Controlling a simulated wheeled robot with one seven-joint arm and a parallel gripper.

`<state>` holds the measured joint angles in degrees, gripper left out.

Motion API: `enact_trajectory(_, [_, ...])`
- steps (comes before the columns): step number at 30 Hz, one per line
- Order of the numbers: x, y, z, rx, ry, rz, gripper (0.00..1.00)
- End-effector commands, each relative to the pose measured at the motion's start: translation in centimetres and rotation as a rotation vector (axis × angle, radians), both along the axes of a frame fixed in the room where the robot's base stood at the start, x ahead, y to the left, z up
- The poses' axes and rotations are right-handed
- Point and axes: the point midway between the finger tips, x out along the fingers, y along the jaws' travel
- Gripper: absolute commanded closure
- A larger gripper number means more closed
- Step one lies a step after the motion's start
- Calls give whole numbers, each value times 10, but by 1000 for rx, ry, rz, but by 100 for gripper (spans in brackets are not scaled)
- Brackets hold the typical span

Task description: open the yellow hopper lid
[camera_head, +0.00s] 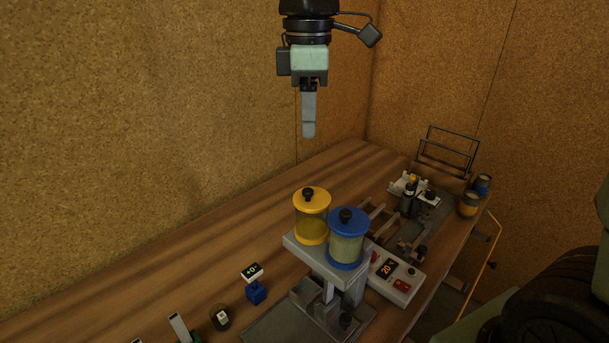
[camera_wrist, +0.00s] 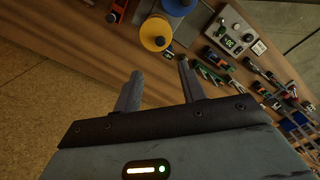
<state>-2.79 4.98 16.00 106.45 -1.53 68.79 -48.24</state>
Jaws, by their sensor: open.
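The yellow hopper lid (camera_head: 311,200) lies flat on top of a clear yellowish cylinder, with a black knob (camera_head: 308,192) at its centre. The lid is closed. It also shows in the wrist view as a yellow disc (camera_wrist: 148,34), beyond my fingers. A blue-lidded hopper (camera_head: 348,236) stands right beside it on the same grey stand (camera_head: 322,262). My gripper (camera_head: 309,130) hangs above the table, pointing down, well above the yellow lid and apart from it. In the wrist view its two fingers (camera_wrist: 158,75) are spread with nothing between them.
A control box (camera_head: 392,275) with a lit display stands right of the stand. A small blue gauge (camera_head: 254,284) stands to the left. Cans (camera_head: 469,203) and a wire rack (camera_head: 448,150) are at the back right. The table's back left is clear, beside a cork wall.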

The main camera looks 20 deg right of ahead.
Motion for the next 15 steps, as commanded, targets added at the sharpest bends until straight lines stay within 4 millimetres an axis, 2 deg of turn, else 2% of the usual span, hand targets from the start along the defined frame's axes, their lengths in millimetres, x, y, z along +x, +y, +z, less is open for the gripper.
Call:
enact_trajectory(9, [-2,0,-67,-1,7,0,59])
enact_trajectory(15, [-2,0,-103,-1,6,1,59])
